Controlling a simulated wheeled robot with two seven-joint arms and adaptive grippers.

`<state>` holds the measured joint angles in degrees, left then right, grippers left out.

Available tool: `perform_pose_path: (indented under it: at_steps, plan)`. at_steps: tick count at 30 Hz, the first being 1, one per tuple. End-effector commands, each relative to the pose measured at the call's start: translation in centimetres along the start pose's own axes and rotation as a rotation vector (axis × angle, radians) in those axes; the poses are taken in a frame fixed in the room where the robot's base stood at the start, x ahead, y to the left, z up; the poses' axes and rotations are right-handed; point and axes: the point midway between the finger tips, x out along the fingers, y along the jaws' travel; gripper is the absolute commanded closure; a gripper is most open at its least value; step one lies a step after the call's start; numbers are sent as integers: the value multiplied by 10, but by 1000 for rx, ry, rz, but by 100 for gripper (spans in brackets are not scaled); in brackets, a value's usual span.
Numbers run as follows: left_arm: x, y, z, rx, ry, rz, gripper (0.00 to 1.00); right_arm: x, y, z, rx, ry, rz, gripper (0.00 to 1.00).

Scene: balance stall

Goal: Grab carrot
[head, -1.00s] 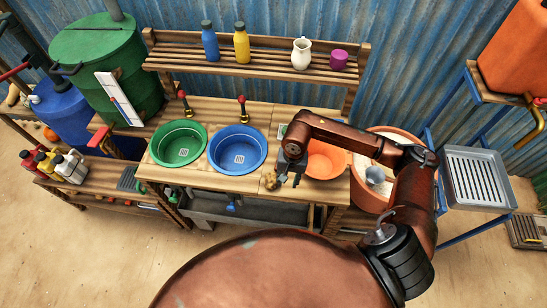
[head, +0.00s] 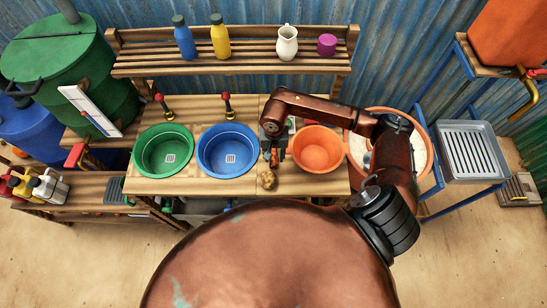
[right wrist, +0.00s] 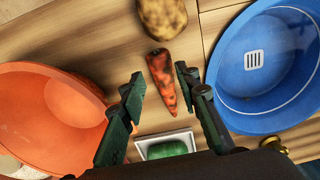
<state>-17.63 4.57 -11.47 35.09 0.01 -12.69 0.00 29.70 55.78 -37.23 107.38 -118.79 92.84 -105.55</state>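An orange carrot with dark dirt spots (right wrist: 162,80) lies on the wooden counter in the right wrist view. In the head view a small part of the carrot (head: 274,157) shows below my right gripper. My right gripper (right wrist: 157,82) is open, with its two fingers on either side of the carrot and gaps visible between them and it. In the head view the right gripper (head: 274,148) is over the counter between the blue basin and the orange bowl. My left gripper is not in view.
A brown potato (right wrist: 162,18) lies by the carrot's broad end. The blue basin (right wrist: 262,70) and the orange bowl (right wrist: 45,110) flank the spot. A small white dish with a green item (right wrist: 166,147) is close to the carrot's tip. A green basin (head: 163,150) stands further left.

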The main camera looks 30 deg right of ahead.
Motion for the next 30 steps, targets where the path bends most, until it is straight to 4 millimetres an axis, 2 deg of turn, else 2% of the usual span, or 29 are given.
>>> perform_pose_path:
  at_steps: [9, 18, 30]
  plan:
    - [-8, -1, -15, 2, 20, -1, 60, 42, -1, -1, 4, -2, -1, 70]
    - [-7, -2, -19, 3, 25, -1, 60, 46, 1, -2, 4, 0, 0, 71]
    - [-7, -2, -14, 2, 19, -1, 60, 46, 1, -2, 5, 0, 0, 98]
